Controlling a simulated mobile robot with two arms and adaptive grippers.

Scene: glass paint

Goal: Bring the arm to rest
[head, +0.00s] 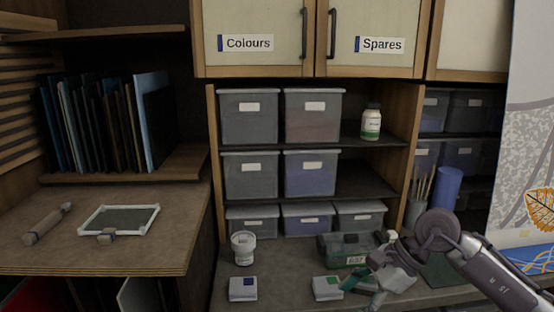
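My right arm comes in from the right edge over the counter. Its gripper (363,290) points down and left at the counter's front, with its two fingers apart and nothing seen between them. It is just right of a small white block with a green mark (327,288) and in front of a green-grey case (345,248), part of which it hides. I cannot tell whether it touches either. My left gripper is not in view.
A white tub (243,248) and a blue-marked block (243,289) stand left on the counter (285,270). Grey bins (249,117) and a bottle (371,123) fill the shelves. A framed pane (118,219) lies on the left bench. Brushes (420,188) stand behind my arm.

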